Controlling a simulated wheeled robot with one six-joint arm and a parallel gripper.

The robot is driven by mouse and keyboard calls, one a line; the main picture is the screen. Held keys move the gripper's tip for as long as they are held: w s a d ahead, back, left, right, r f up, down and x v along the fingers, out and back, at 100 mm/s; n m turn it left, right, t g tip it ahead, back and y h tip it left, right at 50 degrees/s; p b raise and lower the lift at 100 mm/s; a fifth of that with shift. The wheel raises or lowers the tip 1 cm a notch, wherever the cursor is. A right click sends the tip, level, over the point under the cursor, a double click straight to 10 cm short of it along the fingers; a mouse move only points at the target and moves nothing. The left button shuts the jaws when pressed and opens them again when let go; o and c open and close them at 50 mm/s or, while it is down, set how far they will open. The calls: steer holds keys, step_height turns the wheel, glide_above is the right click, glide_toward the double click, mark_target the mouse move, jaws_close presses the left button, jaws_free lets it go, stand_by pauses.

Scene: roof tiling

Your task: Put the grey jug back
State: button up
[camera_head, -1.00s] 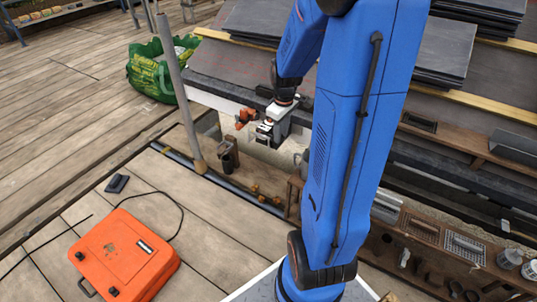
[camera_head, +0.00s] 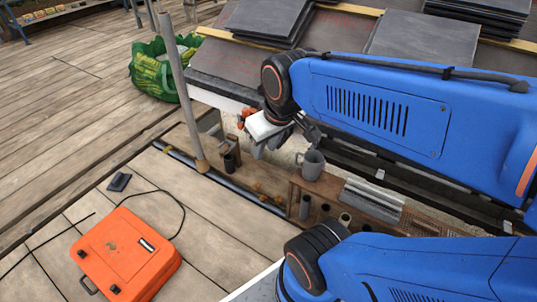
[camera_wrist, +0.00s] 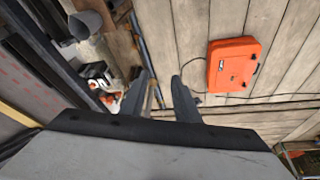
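The grey jug (camera_head: 312,163) stands upright on the end of a brown wooden rack, with its handle toward the left. A grey cup-like shape in the upper left of the wrist view (camera_wrist: 84,24) looks like the same jug. My gripper (camera_head: 264,153) is left of the jug and apart from it in the head view.
The rack (camera_head: 292,190) holds grey slates and several small tins. A grey pole (camera_head: 183,95) stands left of my gripper. An orange case (camera_head: 125,255) lies on the boards. Slate stacks (camera_head: 270,20) lie on the roof behind. A green bag (camera_head: 160,75) stands at the back left.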

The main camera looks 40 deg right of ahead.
steer(key=shift+s+a+r+t, duration=0.1)
steer(key=shift+s+a, duration=0.15)
steer(key=shift+s, duration=0.35)
steer(key=shift+s+a+r+t, duration=0.1)
steer(key=shift+s+a, duration=0.2)
steer(key=shift+s, duration=0.25)
steer(key=shift+s+a+r+t, duration=0.1)
steer(key=shift+s+a, duration=0.15)
steer(key=shift+s, duration=0.35)
